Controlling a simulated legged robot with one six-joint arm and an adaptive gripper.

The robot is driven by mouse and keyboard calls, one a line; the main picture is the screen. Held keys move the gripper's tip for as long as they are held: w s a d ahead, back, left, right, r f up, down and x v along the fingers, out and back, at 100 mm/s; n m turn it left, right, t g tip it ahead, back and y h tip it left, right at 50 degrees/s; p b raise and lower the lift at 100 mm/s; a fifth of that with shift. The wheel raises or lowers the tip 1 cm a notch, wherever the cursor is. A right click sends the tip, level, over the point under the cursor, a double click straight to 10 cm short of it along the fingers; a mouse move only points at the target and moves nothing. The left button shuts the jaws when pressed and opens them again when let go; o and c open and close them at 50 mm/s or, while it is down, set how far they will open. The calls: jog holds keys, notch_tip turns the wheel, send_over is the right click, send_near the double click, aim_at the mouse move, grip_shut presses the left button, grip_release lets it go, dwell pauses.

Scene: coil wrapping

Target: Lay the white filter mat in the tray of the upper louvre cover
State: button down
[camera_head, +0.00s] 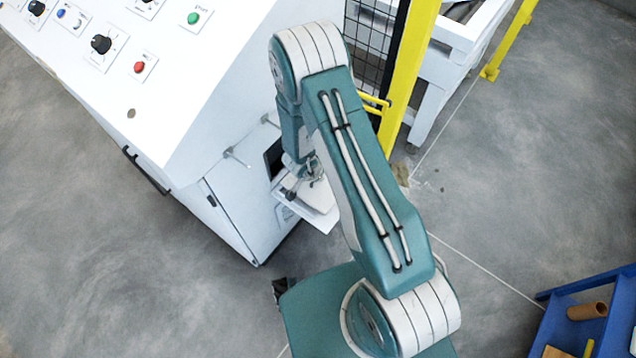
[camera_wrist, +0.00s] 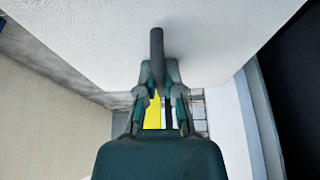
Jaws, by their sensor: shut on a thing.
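My gripper (camera_wrist: 160,75) is shut on a dark round grip (camera_wrist: 157,50) on the white filter mat (camera_wrist: 215,35). The mat's lightly textured white face fills the top of the wrist view. In the head view my gripper (camera_head: 312,176) is beside the white cabinet, with the mat (camera_head: 318,192) just below it. A white tray-like cover (camera_head: 322,219), seemingly the upper louvre cover, juts out from the cabinet there. The mat appears over this cover; whether they touch I cannot tell. My arm hides part of both.
The white cabinet (camera_head: 225,100) has knobs and buttons on top and a dark opening (camera_head: 273,157) behind the cover. A yellow post (camera_head: 408,70) and mesh fence stand close behind my arm. A blue rack (camera_head: 560,312) is at lower right. The grey floor between is clear.

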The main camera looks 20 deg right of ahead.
jog(key=shift+f, duration=2.25)
jog(key=c, duration=0.8)
grip_release()
jog(key=v, duration=1.2)
jog(key=shift+d+r, duration=0.1)
